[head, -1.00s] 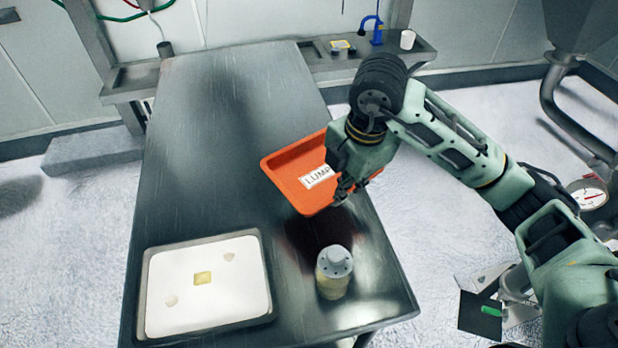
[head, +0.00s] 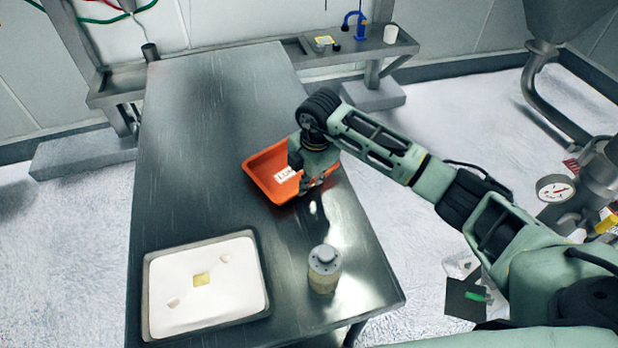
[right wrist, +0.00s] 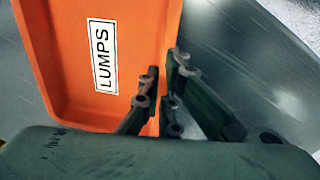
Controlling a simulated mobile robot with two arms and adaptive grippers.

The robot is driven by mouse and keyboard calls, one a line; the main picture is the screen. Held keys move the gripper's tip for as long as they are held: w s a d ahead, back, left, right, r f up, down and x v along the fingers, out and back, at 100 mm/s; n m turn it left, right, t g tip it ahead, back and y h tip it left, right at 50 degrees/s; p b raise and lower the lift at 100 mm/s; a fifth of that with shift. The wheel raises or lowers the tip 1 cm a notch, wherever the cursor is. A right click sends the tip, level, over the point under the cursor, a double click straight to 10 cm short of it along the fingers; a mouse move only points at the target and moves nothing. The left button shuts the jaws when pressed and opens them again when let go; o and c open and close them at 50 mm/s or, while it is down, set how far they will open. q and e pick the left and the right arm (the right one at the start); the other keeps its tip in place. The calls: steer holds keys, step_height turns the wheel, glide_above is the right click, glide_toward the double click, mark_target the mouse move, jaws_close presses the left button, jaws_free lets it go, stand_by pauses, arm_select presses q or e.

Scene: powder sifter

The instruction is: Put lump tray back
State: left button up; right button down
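The lump tray (head: 262,170) is an orange, shallow tray with a white LUMPS label. It is over the right half of the dark metal table, and I cannot tell whether its underside touches the top. My right gripper (head: 312,182) is at the tray's right side and hides that end in the head view. In the right wrist view, the fingers (right wrist: 163,88) straddle the rim of the tray (right wrist: 68,55), one inside and one outside, and look closed on it. The tray's inside shows no lumps in the visible part. My left gripper is not in view.
A metal tray of white powder (head: 207,285) with a yellowish square lies at the table's near left. A grey-topped jar (head: 324,268) stands near the front right. The table's (head: 195,130) far and left parts are clear. A shelf (head: 350,48) is behind.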

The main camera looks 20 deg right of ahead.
steer(key=shift+f, duration=0.25)
steer(key=shift+f, duration=0.1)
steer(key=shift+f, duration=0.1)
steer(key=c, duration=2)
jaws_free()
